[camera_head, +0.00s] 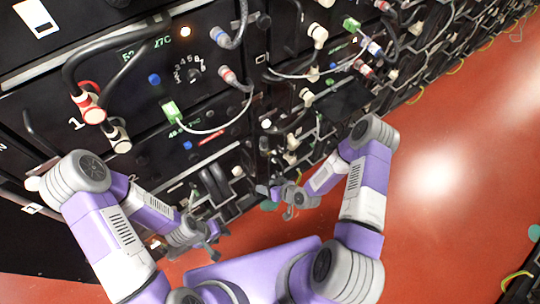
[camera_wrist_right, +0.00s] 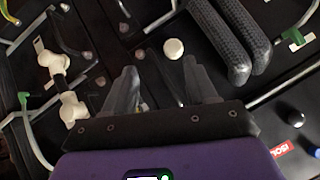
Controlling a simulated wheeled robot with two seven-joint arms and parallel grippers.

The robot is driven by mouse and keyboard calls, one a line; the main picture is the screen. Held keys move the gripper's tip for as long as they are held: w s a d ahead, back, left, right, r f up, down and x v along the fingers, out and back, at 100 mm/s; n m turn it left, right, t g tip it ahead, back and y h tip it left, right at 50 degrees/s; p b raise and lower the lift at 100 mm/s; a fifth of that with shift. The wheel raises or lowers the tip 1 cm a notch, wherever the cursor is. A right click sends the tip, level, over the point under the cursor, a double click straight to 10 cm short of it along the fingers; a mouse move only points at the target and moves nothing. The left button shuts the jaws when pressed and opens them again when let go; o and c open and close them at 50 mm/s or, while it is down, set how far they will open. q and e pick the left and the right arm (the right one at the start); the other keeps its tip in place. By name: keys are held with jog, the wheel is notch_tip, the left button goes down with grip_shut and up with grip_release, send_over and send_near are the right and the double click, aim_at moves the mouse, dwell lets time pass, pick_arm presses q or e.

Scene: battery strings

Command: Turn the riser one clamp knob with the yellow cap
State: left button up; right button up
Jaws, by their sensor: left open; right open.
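I cannot make out a clearly yellow cap in either view. A round cream-white knob cap (camera_wrist_right: 174,48) shows in the right wrist view, just beyond and between the fingertips, apart from them. My right gripper (camera_wrist_right: 160,80) is open and empty, facing the black panel. In the head view my right gripper (camera_head: 283,194) is low in front of the rack's lower middle. My left gripper (camera_head: 212,243) is open and empty, low in front of the rack, away from the knobs. Which knob belongs to riser one cannot be told.
The black battery rack (camera_head: 215,110) carries cables and connectors. Thick black cables (camera_wrist_right: 222,40) run right of the cream cap, and a white fitting (camera_wrist_right: 72,108) is at left. A red-ringed white connector (camera_head: 92,112) sits at left.

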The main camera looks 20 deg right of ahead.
aim_at(269, 153)
jog(key=w+d+n+t+b, duration=0.2)
jog(key=w+d+t+b, duration=0.1)
jog(key=w+d+t, duration=0.5)
jog(key=shift+t, duration=0.6)
jog(key=w+a+b, duration=0.1)
jog(key=w, duration=0.1)
jog(key=w+a+b, duration=0.1)
jog(key=w+a, duration=0.1)
jog(key=w, duration=0.1)
jog(key=shift+a, duration=0.2)
jog(key=shift+c, duration=0.2)
jog(key=c, duration=1)
